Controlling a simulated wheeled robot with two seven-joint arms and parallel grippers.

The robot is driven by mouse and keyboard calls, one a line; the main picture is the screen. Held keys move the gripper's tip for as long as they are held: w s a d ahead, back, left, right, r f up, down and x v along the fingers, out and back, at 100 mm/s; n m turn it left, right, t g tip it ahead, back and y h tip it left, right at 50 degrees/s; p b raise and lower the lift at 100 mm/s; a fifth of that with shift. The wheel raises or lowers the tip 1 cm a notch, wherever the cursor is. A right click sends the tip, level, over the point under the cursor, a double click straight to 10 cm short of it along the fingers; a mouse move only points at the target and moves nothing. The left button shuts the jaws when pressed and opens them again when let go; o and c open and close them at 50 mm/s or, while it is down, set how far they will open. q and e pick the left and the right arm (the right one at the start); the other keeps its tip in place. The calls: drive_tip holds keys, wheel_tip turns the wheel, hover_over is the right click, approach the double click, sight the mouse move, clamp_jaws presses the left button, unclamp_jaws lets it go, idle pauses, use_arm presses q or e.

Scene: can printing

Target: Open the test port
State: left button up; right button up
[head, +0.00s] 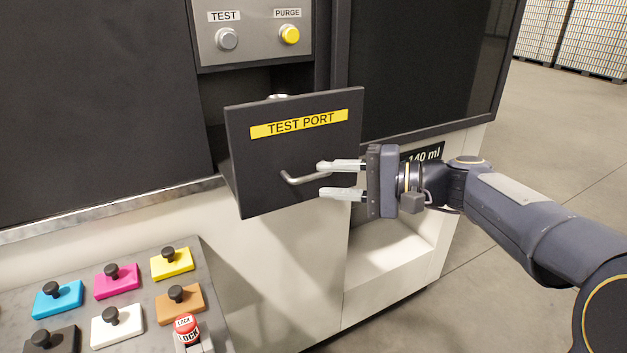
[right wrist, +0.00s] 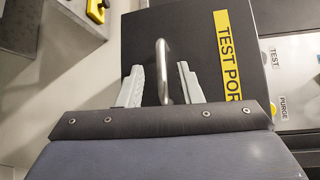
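The test port (head: 300,150) is a dark panel with a yellow "TEST PORT" label and a bent metal handle (head: 300,178). In the head view it stands out from the machine front, with a dark gap and a bit of metal showing behind its top edge. My right gripper (head: 323,180) is in front of the panel, at the right end of the handle. In the right wrist view the handle (right wrist: 162,70) runs between the two parted fingers, with gaps on both sides. My left gripper is in neither view.
Above the port are a grey TEST button (head: 227,39) and a yellow PURGE button (head: 289,35). At lower left is a panel of coloured knobbed blocks (head: 118,282) with a red LOCK button (head: 186,329). A white recess (head: 390,255) lies below the right gripper. Open floor is at right.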

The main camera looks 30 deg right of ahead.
drive_tip(key=v, duration=0.3)
idle(0.5)
drive_tip(key=s+a+f+n+g+h+p, duration=0.35)
drive_tip(key=s+a+f+n+g, duration=0.2)
drive_tip(key=s+a+f, duration=0.4)
drive_tip(key=s+a+f+n+h+p, duration=0.2)
drive_tip(key=s+f+n+h, duration=0.1)
drive_tip(key=s+f+n, duration=0.1)
drive_tip(key=shift+s+a+f+g+h, duration=0.2)
drive_tip(key=shift+s+f+g+h, duration=0.2)
drive_tip(key=shift+f, duration=0.35)
